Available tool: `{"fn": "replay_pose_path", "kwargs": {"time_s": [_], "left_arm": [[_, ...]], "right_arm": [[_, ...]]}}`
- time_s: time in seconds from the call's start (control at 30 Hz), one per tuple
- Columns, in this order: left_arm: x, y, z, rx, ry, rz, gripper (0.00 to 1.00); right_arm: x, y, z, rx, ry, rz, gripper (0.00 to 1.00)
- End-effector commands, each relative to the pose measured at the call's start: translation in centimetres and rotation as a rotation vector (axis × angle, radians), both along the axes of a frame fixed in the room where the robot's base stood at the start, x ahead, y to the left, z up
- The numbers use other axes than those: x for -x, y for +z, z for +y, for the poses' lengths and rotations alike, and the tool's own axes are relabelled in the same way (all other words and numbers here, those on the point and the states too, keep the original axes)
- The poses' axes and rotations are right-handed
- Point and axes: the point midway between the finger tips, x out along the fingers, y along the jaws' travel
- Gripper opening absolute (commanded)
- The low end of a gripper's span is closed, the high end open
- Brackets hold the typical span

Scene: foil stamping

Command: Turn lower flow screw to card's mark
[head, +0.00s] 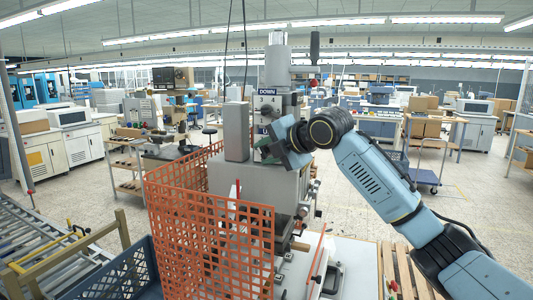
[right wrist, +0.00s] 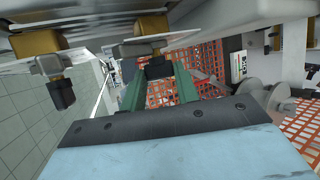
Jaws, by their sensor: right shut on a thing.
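The stamping machine (head: 278,68) stands in the middle of the head view, with a "DOWN" label at its upper flow fitting and a partly covered label below. My right gripper (head: 272,150) is at the machine's front, beside that lower label, and hides the lower screw there. In the right wrist view, the gripper's green fingers (right wrist: 159,88) are shut on a black-tipped flow screw (right wrist: 158,68) under a brass fitting. A second black-tipped screw (right wrist: 61,94) under another brass fitting is apart at left. I cannot make out the card's mark. My left gripper is out of view.
An orange mesh guard (head: 212,220) stands in front of and left of the machine. A blue crate (head: 125,275) and a roller conveyor (head: 30,235) are at lower left. A wooden pallet (head: 405,275) lies at lower right. Open floor lies right of the machine.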

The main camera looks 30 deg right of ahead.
Motion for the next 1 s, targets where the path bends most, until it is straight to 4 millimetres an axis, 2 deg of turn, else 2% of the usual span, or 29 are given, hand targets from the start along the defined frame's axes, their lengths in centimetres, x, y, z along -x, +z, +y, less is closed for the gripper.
{"fn": "replay_pose_path", "kwargs": {"time_s": [0.27,0.7,1.0], "left_arm": [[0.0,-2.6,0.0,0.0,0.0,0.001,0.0],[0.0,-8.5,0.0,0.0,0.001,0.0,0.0],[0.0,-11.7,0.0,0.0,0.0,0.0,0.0]], "right_arm": [[0.1,-0.9,-0.1,-0.106,-0.001,-0.121,0.08],[0.2,-1.7,-0.1,-0.38,0.001,-0.425,0.08],[0.1,-2.0,0.0,-0.543,0.001,-0.608,0.08]]}}
